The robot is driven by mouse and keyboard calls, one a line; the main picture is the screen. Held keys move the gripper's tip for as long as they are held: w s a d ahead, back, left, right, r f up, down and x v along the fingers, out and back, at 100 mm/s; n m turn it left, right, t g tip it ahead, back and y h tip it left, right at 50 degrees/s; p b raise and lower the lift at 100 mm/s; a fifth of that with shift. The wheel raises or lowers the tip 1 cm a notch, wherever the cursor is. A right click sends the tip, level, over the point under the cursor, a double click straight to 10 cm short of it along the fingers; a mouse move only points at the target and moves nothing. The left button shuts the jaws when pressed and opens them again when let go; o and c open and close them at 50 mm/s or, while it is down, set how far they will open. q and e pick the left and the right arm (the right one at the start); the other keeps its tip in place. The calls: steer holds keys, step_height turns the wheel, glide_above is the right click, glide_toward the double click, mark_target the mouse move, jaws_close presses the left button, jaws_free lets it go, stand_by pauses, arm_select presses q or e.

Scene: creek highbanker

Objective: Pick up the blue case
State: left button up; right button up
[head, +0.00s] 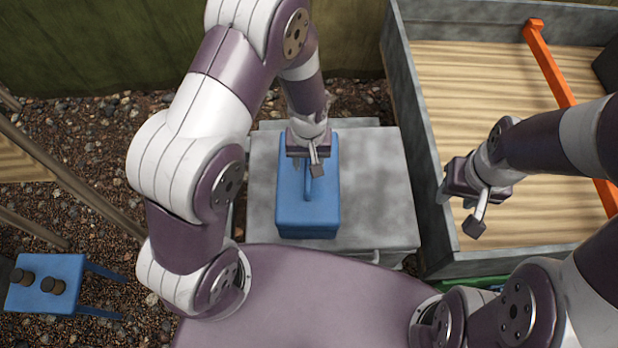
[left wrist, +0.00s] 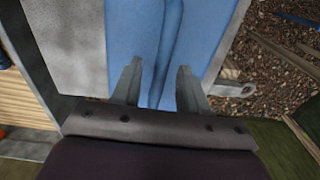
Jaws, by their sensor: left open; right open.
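The blue case (head: 308,212) stands on a grey table in front of me, with a raised blue handle along its top. My left gripper (head: 314,168) is over the far part of the case, pointing down. In the left wrist view its two open fingers (left wrist: 160,85) are on either side of the blue handle (left wrist: 172,40), with the case top (left wrist: 128,32) below. I cannot tell whether the fingers touch the handle. My right gripper (head: 464,212) is open and empty, above the tray at the right.
The grey table (head: 385,190) has bare room to the right of the case. A large grey-walled tray (head: 428,135) with a wooden-looking floor and an orange bar (head: 552,70) stands at the right. A small blue stand (head: 52,268) with dark knobs is at lower left on gravel.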

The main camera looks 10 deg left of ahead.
arm_select(q)
steer(key=shift+w+f, duration=0.1)
steer(key=shift+f, duration=1)
steer(key=shift+s, duration=0.3)
steer(key=shift+c, duration=1.2)
steer(key=c, duration=0.5)
steer(key=shift+w, duration=0.1)
jaws_close()
steer(key=shift+r, duration=0.1)
